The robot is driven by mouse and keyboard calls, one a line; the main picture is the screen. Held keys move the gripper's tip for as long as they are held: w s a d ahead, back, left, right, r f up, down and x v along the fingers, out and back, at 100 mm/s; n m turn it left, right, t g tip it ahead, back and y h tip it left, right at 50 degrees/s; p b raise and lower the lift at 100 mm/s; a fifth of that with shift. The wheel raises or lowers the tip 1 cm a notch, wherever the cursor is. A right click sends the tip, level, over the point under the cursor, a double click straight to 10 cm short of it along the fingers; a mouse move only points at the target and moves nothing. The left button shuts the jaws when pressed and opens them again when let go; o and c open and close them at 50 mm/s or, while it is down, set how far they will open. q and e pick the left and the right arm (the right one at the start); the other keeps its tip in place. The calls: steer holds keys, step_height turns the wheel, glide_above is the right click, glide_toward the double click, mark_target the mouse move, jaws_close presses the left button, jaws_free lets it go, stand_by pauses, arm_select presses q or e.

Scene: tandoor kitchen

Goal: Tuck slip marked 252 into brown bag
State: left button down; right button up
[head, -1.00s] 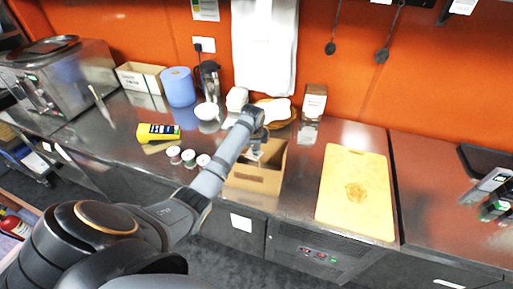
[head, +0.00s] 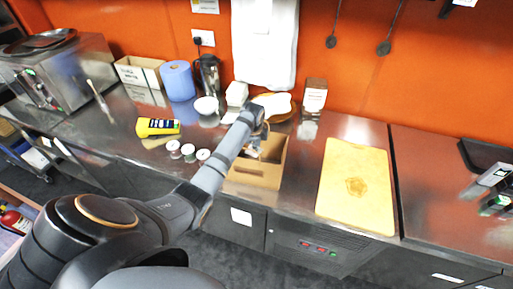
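An open brown bag (head: 256,174), boxy in shape, stands on the steel counter at the middle of the head view. My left gripper (head: 254,151) points down at the bag's open top, with its fingertips at or just inside the opening. A small pale patch shows by the fingertips; I cannot tell whether it is a slip, and no number 252 is readable. The fingers are too small and partly hidden by the wrist to tell open from shut. My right gripper is not in view.
A yellow cutting board (head: 355,186) lies right of the bag. Several small white-lidded jars, among them one jar (head: 203,155), stand close on its left, with a yellow device (head: 158,127) beyond. A white bowl (head: 206,105) and a brown carton (head: 313,97) stand behind.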

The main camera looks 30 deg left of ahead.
arm_select(q)
steer(key=shift+s+d+b+x, duration=0.15)
steer(key=shift+b+x, duration=0.25)
steer(key=shift+x, duration=0.55)
steer(key=shift+s+b+x, duration=0.3)
steer(key=shift+b+x, duration=0.05)
steer(key=shift+x, duration=0.65)
steer(key=shift+s+d+b+x, duration=0.15)
steer(key=shift+b+x, duration=0.25)
steer(key=shift+x, duration=0.55)
steer(key=shift+f, duration=0.2)
steer(key=c, duration=1.4)
jaws_free()
steer(key=shift+c, duration=0.2)
steer(key=p+v, duration=0.1)
steer(key=p, duration=0.1)
steer(key=p+v, duration=0.2)
steer(key=w+p+v, duration=0.1)
steer(key=p+v, duration=0.1)
steer(key=shift+a+r, duration=0.25)
steer(key=shift+r, duration=0.4)
steer(key=v, duration=0.3)
steer(key=w+v, duration=0.1)
steer(key=v, duration=0.2)
steer(key=w+v, duration=0.1)
steer(key=v, duration=0.2)
steer(key=shift+a+r, duration=0.4)
steer(key=shift+r, duration=0.2)
